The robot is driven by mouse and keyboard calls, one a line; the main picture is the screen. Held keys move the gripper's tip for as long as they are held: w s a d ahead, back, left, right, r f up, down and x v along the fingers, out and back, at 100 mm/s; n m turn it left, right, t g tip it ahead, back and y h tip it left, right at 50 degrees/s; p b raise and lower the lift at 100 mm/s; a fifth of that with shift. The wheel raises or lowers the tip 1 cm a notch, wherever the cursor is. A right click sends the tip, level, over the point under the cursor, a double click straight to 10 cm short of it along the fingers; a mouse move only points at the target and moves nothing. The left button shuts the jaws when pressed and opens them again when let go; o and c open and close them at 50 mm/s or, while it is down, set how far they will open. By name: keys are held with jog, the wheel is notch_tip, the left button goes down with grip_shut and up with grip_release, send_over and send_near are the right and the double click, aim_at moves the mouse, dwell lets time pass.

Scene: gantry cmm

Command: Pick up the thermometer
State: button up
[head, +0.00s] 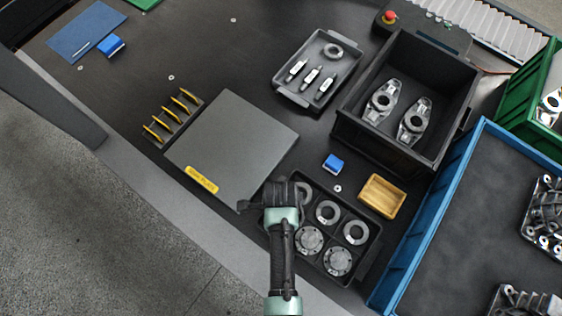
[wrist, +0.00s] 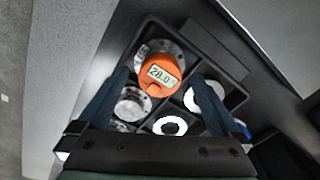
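The thermometer (wrist: 160,74) is orange with a display reading about 28.0. In the wrist view it sits on or over a metal flanged part in one compartment of the black divided tray (wrist: 240,67). In the head view I cannot see the thermometer; my arm and gripper cover that side of the tray (head: 368,262). My gripper (head: 272,194) is over the tray's left side. In the wrist view my gripper (wrist: 157,78) is open, its two fingers spread left and right of the thermometer. I see no contact, and the height gap is unclear.
A grey surface plate (head: 235,140) lies left of the tray. A yellow box (head: 384,192) and a blue block (head: 333,163) are beyond it. A dark bin (head: 358,140) and a blue-walled crate (head: 432,210) stand to the right.

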grip_shut()
notch_tip(320, 180, up, 10)
jog(key=p, duration=0.4)
notch_tip(320, 180, down, 10)
jog(key=shift+r+b, duration=0.1)
jog(key=shift+b, duration=0.4)
dwell(0.5)
